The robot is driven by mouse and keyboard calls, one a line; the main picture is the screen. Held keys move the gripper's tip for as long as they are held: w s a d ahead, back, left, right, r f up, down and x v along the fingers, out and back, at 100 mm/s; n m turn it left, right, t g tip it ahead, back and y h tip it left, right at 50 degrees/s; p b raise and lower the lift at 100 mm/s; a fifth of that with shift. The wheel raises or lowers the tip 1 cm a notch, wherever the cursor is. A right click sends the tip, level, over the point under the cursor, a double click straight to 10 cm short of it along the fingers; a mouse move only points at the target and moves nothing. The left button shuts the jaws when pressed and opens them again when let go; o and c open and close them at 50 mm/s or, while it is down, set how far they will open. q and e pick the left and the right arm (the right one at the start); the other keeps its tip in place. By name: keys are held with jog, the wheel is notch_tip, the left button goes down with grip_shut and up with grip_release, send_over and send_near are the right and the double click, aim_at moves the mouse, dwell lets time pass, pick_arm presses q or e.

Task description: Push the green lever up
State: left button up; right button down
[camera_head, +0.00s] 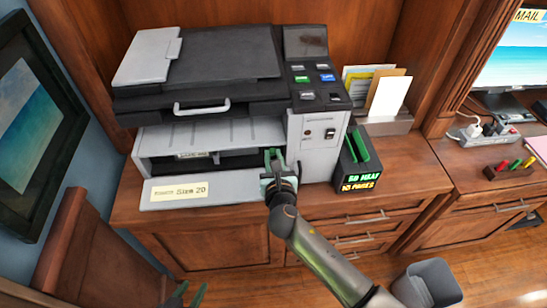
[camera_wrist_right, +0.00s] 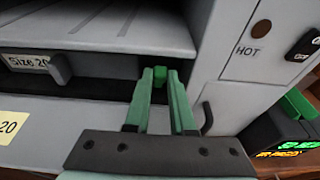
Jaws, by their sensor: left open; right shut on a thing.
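The green lever (camera_wrist_right: 159,76) shows in the right wrist view as a small green piece between the tips of my right gripper (camera_wrist_right: 162,80). It sits in the dark opening of the grey printer (camera_head: 152,192). In the head view my right gripper (camera_head: 273,156) is at the right end of that opening, shut on the lever and hiding most of it. My left gripper (camera_head: 184,295) shows only in part at the bottom left of the head view; it is open, empty and far from the printer.
A black toaster-like box (camera_head: 348,175) with green slots and a lit display stands right of the printer. A paper holder (camera_head: 385,124) stands behind it. A chair back (camera_head: 75,245) is at lower left, a grey bin (camera_head: 428,285) at lower right.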

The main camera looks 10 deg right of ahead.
jog(key=shift+w+d+r+g, duration=0.15)
jog(key=shift+w+r+g, duration=0.35)
jog(key=shift+g, duration=0.2)
jog(key=shift+w+r+g, duration=0.15)
jog(key=shift+w+g, duration=0.1)
jog(key=shift+g, duration=0.45)
jog(key=c, duration=0.8)
grip_release()
jog(key=shift+o, duration=0.2)
jog(key=shift+s, duration=0.1)
